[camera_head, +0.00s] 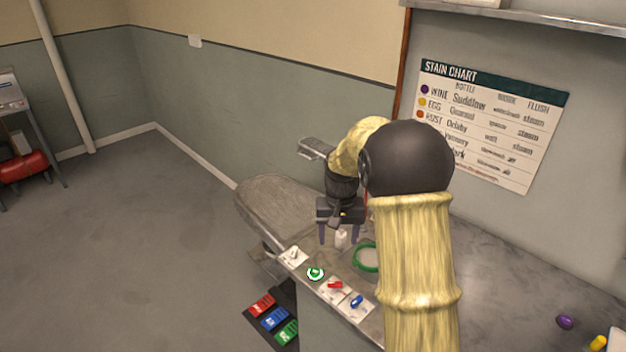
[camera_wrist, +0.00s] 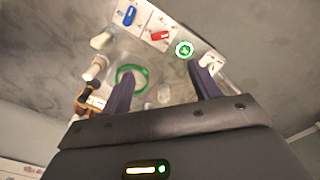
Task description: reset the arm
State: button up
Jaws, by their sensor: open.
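My arm reaches over the worktop from the right of centre in the head view. My gripper (camera_head: 339,238) points down above the counter, its two dark fingers apart. In the wrist view my gripper (camera_wrist: 163,88) is open, with nothing held between the fingers. My upper arm hides part of the counter.
A green ring (camera_head: 366,257) lies beside the bottle. A green button (camera_head: 315,273), a red switch (camera_head: 335,285) and a blue switch (camera_head: 356,301) line the front edge. A stain chart (camera_head: 490,120) hangs behind. Colored pedals (camera_head: 274,319) sit on the floor.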

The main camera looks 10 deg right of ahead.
jog(key=s+n+t, duration=0.1)
jog(key=s+t, duration=0.1)
jog(key=s, duration=1.9)
jog(key=shift+s+a+n+t, duration=0.15)
jog(key=shift+a+n+t, duration=0.15)
jog(key=shift+n, duration=0.1)
jog(key=shift+r, duration=0.1)
